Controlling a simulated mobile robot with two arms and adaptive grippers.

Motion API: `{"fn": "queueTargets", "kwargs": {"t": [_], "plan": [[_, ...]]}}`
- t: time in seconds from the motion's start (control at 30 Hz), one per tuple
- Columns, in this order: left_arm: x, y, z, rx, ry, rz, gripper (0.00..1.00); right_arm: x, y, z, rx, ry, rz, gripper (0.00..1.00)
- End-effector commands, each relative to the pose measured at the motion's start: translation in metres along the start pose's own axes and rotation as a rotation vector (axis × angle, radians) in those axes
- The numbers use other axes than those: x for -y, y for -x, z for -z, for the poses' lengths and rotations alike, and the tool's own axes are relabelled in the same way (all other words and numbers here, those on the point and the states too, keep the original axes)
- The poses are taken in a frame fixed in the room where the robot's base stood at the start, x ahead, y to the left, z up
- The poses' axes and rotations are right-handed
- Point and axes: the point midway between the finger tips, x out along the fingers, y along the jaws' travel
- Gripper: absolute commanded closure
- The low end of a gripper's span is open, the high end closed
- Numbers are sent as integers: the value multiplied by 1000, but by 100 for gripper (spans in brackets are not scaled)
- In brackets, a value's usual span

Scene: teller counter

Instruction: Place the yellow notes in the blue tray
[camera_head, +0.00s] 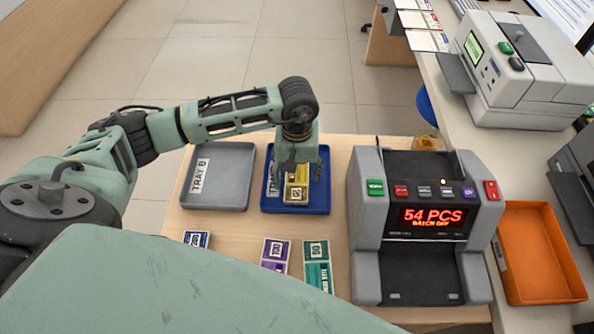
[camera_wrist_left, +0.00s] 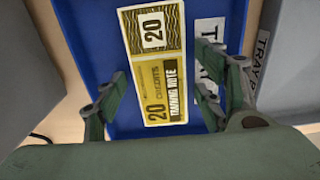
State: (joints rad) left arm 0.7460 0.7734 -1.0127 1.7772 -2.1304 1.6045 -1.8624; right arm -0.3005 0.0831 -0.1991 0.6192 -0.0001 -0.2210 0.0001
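The yellow notes (camera_head: 297,192), marked 20, lie in the blue tray (camera_head: 322,203), below my left gripper (camera_head: 298,168). In the left wrist view the yellow notes (camera_wrist_left: 158,75) show flat against the blue floor of the tray (camera_wrist_left: 95,35). The fingers of my left gripper (camera_wrist_left: 162,90) stand apart on either side of the notes. A gap shows between the notes and the right-hand finger; whether the left-hand finger touches their edge, I cannot tell. My right gripper is not in view.
A grey tray (camera_head: 232,165) labelled TRAY B stands left of the blue tray. Blue notes (camera_head: 196,239), purple notes (camera_head: 275,252) and teal notes (camera_head: 317,262) lie in front. A counting machine (camera_head: 425,225) reading 54 PCS stands close on the right, then an orange tray (camera_head: 540,255).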

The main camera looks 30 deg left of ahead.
Motion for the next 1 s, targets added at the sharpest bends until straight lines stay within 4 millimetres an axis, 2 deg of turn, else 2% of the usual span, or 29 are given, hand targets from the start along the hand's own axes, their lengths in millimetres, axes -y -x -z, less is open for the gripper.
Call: {"fn": "queueTargets", "kwargs": {"t": [0.27, 0.33, 0.4, 0.8, 1.0], "plan": [[0, 1, 0, 0, 0, 0, 35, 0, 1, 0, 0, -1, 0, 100], [0, 5, 0, 0, 1, 0, 35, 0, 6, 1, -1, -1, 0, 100], [0, 10, 1, -3, 0, -2, 35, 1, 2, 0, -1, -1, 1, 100], [0, 92, 2, -5, 1, -3, 35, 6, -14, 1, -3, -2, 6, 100], [0, 117, 1, -1, 0, 0, 35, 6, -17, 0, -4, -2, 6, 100]]}}
